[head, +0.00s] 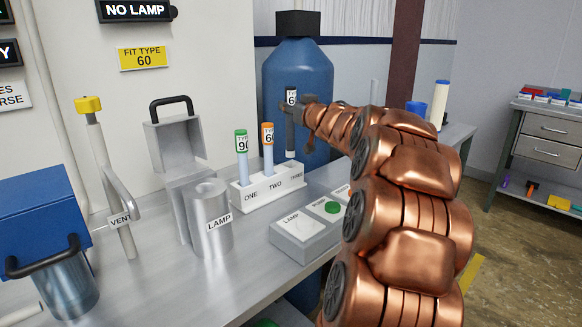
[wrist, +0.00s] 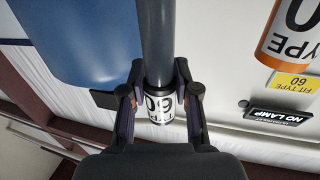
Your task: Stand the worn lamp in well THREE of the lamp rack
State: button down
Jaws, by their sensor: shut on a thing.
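The worn lamp (head: 290,138) is a dark grey tube with a white and black "TYPE 60" label at its top. My gripper (head: 292,108) is shut on it near the label, and the wrist view shows the lamp (wrist: 156,40) between both fingers (wrist: 158,92). The lamp rack (head: 262,194) is a white block with wells marked ONE, TWO and THREE. The worn lamp is upright over the THREE end. A green-capped lamp (head: 241,155) stands in ONE and an orange-capped lamp (head: 268,146) in TWO.
A metal LAMP cylinder (head: 210,225) and an open-lidded grey housing (head: 172,140) stand left of the rack. A button box (head: 305,230) sits in front. A blue tank (head: 297,70) rises behind. A yellow sign (head: 142,57) reads "FIT TYPE 60".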

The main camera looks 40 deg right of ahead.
aim_at(293, 135)
jog(key=shift+f+b, duration=1.95)
jog(key=shift+f, duration=2.4)
jog(key=c, duration=0.9)
grip_release()
jog(key=shift+o, duration=0.2)
jog(key=shift+s+a+r, duration=0.1)
jog(key=shift+s+r, duration=0.15)
jog(key=shift+s, duration=0.25)
jog(key=p+v, duration=0.1)
jog(key=v, duration=0.4)
jog(key=shift+s, duration=0.25)
jog(key=shift+s+a+f, duration=0.1)
jog(key=shift+s+a, duration=0.15)
jog(key=shift+s, duration=0.25)
